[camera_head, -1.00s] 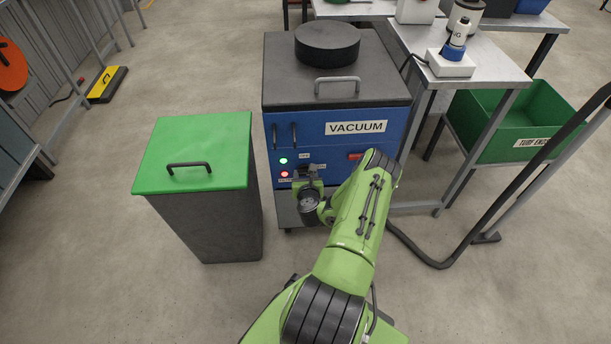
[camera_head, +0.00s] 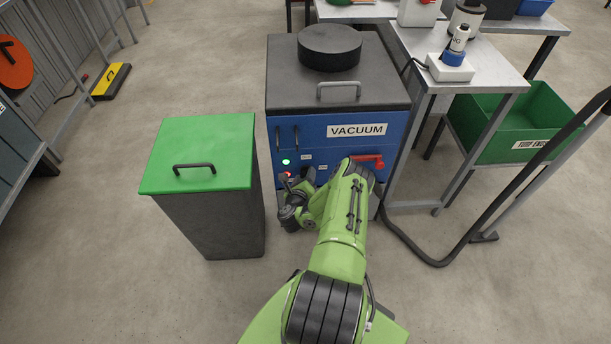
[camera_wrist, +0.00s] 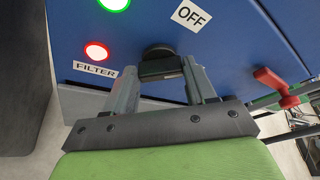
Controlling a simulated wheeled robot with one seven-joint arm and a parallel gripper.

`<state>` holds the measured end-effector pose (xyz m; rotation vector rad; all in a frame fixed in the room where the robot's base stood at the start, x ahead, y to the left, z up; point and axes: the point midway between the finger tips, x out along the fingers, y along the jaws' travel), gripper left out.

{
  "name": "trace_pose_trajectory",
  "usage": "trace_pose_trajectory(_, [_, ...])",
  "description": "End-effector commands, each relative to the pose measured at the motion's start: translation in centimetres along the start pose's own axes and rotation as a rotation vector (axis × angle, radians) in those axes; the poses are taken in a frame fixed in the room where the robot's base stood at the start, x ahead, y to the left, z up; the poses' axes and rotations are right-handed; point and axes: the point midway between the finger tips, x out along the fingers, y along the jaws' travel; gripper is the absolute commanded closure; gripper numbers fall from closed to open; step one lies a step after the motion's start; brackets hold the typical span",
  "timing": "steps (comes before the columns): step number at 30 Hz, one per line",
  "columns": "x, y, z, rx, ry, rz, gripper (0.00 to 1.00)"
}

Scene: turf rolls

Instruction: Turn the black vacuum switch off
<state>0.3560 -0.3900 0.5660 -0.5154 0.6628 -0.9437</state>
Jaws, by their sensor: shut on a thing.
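The black vacuum switch (camera_wrist: 160,62) is a dark knob on the blue front panel (camera_wrist: 220,50) of the vacuum unit. My gripper (camera_wrist: 163,80) has a finger on either side of it and is shut on it in the wrist view. A white OFF label (camera_wrist: 190,14) is up and to the right of the switch. Which way the switch points I cannot tell. In the head view my gripper (camera_head: 299,183) is against the lower panel, and my arm partly hides that area. The panel's label reads VACUUM (camera_head: 357,130).
A green lamp (camera_head: 285,162) and a red lamp (camera_head: 286,175) are lit on the panel. A red handle (camera_head: 367,161) is to the right. A green-lidded bin (camera_head: 205,150) stands left; a metal table (camera_head: 480,75) and green crate (camera_head: 540,120) stand right.

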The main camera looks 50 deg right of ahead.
Motion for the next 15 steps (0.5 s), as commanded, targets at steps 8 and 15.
trace_pose_trajectory(8, [0.0,0.54,-0.01,-0.243,-0.002,-0.1,0.75])
trace_pose_trajectory(15, [0.08,0.88,-0.18,-0.448,-0.002,-0.185,0.75])
